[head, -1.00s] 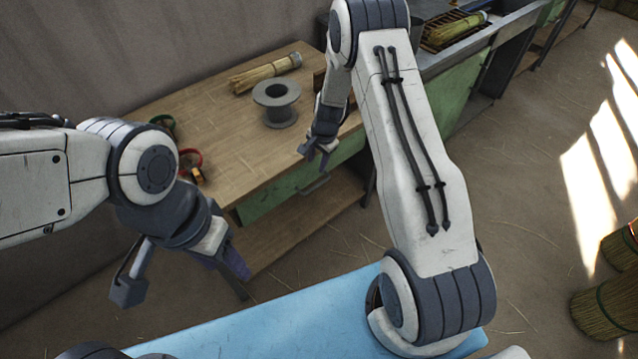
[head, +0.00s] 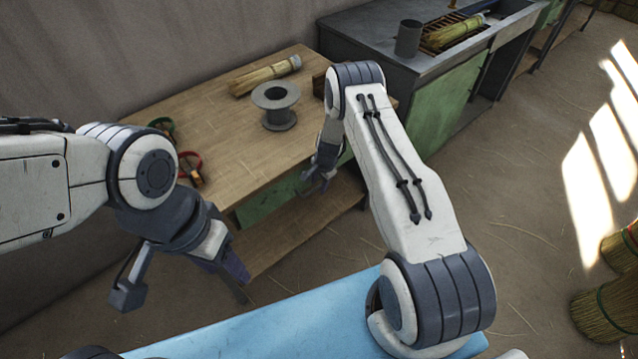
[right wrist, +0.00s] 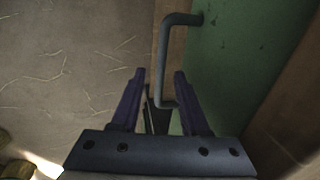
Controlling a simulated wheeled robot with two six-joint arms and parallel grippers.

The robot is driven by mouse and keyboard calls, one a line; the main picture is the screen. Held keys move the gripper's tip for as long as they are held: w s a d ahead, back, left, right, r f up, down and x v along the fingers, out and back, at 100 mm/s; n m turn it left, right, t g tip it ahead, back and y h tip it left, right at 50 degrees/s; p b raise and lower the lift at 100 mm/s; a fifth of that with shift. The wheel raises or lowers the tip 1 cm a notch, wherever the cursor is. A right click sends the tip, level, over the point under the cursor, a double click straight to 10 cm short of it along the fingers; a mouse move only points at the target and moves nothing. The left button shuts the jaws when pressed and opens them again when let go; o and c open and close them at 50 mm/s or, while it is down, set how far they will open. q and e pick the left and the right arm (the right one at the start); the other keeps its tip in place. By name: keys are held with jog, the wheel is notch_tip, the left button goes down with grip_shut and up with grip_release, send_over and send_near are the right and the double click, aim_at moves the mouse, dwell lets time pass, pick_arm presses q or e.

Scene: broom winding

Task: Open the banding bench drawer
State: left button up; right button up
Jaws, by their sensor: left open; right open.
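The wooden banding bench (head: 225,125) stands in the middle of the head view, with a green drawer front (head: 265,205) below its top. The green front fills the right of the right wrist view (right wrist: 235,60). A grey bar handle (right wrist: 163,60) stands out from it, its lower end between my right gripper's fingertips. My right gripper (head: 318,184) is open, its fingers (right wrist: 158,76) on either side of the handle. The drawer looks shut. My left gripper (head: 182,280) is open and empty, in front of the bench.
A grey spool (head: 276,106), a straw bundle (head: 264,76), and red (head: 190,168) and green (head: 163,127) items lie on the bench top. A grey counter (head: 375,35) stands behind. A light blue surface (head: 270,315) is nearest me. Straw brooms (head: 603,308) stand at right.

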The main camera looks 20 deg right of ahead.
grip_shut()
dwell(1.4)
